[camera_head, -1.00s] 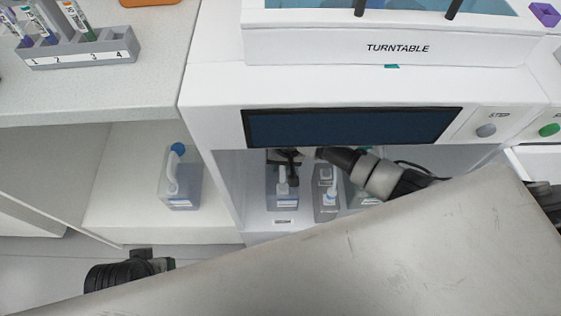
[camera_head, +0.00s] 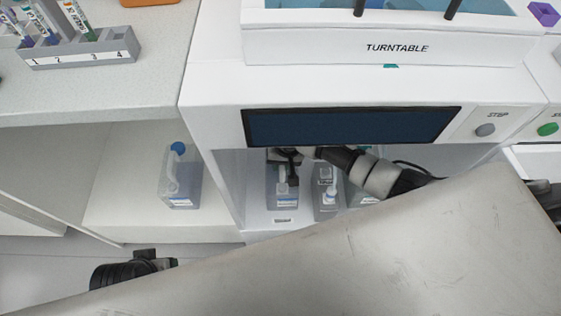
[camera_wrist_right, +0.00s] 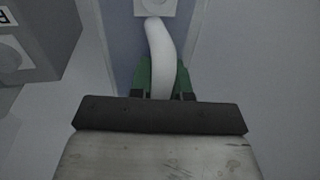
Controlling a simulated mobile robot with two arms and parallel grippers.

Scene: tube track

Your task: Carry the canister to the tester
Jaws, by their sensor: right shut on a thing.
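My right gripper (camera_head: 287,160) reaches into the open bay under the turntable, over the leftmost canister (camera_head: 283,196) there. In the right wrist view the green-padded fingers (camera_wrist_right: 162,78) are shut on a curved white handle (camera_wrist_right: 160,45) of a bluish canister (camera_wrist_right: 118,35). The fingertips are mostly hidden in the head view. A clear canister with a blue cap (camera_head: 181,185) stands upright on the shelf left of the bay. The black end of my left arm (camera_head: 135,270) shows at the lower left; its fingers cannot be made out.
More canisters stand beside the held one, including a middle one (camera_head: 328,203). The bay's dark panel (camera_head: 350,126) hangs low above my right wrist. A numbered tube rack (camera_head: 80,52) stands on the left counter (camera_head: 110,90). The shelf around the blue-capped canister is clear.

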